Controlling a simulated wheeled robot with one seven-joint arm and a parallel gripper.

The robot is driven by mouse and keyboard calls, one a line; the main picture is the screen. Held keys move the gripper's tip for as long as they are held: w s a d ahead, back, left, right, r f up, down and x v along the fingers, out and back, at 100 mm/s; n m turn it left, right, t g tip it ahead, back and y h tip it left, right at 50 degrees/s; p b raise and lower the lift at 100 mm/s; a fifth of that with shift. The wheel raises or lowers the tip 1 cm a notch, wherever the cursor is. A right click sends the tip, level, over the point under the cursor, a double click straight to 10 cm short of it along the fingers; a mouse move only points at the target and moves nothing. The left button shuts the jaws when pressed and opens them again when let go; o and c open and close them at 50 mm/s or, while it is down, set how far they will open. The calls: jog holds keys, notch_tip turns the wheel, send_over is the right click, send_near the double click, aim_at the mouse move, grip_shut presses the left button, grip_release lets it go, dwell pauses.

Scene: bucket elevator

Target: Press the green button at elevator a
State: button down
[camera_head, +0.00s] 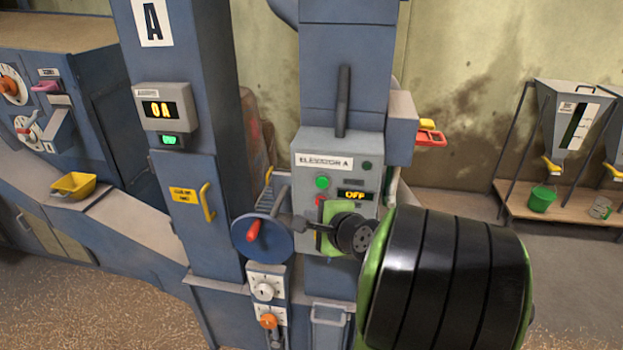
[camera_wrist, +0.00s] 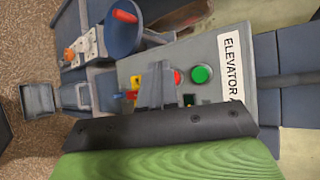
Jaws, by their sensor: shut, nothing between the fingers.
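The grey control box labelled ELEVATOR A (camera_head: 308,140) is on the blue elevator column; its face also fills the middle of the wrist view (camera_wrist: 150,60). The round green button (camera_head: 322,182) is below the label, and shows clearly in the wrist view (camera_wrist: 202,74). A red button (camera_head: 320,200) is just below it, beside a display reading OFF (camera_head: 357,195). My gripper (camera_head: 287,219) is shut and empty in front of the box's lower part, below and left of the green button. In the wrist view, its fingers (camera_wrist: 157,70) point past the red button, apart from the green one.
A blue handwheel with a red knob (camera_head: 262,240) stands close to my fingers at the left. Dials (camera_head: 265,290) are below it. A grey lever (camera_head: 343,100) rises above the box. A blue column marked A (camera_head: 180,60) stands left.

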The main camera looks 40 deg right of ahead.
aim_at(322, 183)
dwell(0.3)
jog(key=w+d, duration=0.1)
jog(key=d, duration=0.1)
jog(key=w+d+p, duration=0.1)
jog(key=w+d, duration=0.1)
jog(key=w+d+p, duration=0.1)
jog(key=w+d, duration=0.1)
jog(key=d, duration=0.1)
jog(key=shift+w, duration=0.2)
jog(key=shift+d, duration=0.1)
dwell(1.9)
jog(key=shift+w+d, duration=0.25)
jog(key=shift+d, duration=0.05)
jog(key=shift+w+d+p, duration=0.25)
jog(key=shift+d+p, duration=0.1)
jog(key=shift+p, duration=0.1)
dwell(0.7)
jog(key=shift+s+a, duration=0.1)
jog(key=shift+s+a+b, duration=0.35)
jog(key=shift+s+a, duration=0.1)
jog(key=shift+a, duration=0.15)
